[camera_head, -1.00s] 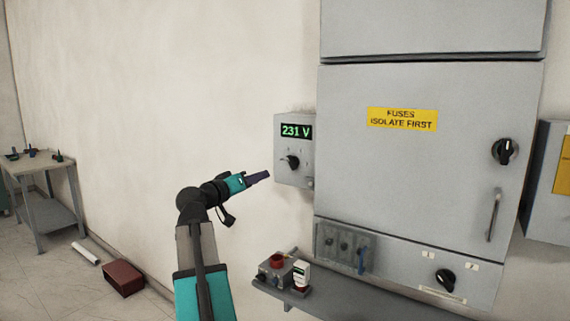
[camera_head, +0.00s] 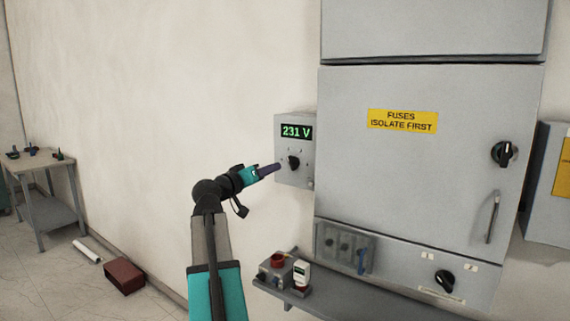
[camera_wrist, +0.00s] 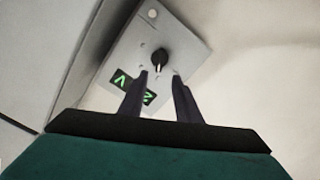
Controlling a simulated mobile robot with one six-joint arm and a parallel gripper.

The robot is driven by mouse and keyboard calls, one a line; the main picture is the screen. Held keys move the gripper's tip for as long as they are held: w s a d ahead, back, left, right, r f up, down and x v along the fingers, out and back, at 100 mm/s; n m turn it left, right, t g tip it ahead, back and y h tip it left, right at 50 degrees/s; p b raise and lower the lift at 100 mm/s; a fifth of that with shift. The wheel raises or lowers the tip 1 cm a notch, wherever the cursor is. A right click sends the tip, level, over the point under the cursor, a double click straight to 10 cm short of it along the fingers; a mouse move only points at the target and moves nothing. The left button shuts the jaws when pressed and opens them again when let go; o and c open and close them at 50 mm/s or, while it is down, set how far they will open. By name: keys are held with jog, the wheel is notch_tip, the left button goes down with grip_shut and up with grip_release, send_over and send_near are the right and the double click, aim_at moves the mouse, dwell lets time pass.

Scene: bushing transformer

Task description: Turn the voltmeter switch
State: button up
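The voltmeter (camera_head: 295,176) is a grey box on the wall left of the big cabinet. Its green display (camera_head: 296,132) reads 231 V. Its black switch knob (camera_head: 293,162) sits below the display. In the wrist view the knob (camera_wrist: 160,58) lies just beyond and between the fingertips, with a gap left to it. My gripper (camera_head: 278,167) points at the voltmeter from the left, close to the knob; in the wrist view my gripper (camera_wrist: 162,76) has its two dark fingers apart, with nothing between them. The fingers hide part of the display there.
The grey cabinet (camera_head: 420,170) with a yellow fuse sign (camera_head: 402,120) stands right of the voltmeter. A table (camera_head: 40,170) stands far left. Bare wall lies left of my arm.

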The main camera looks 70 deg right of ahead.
aim_at(289, 162)
jog(key=p+x, duration=0.3)
jog(key=x, duration=0.7)
jog(key=shift+d, duration=0.1)
grip_shut()
jog(key=shift+s+f, duration=0.1)
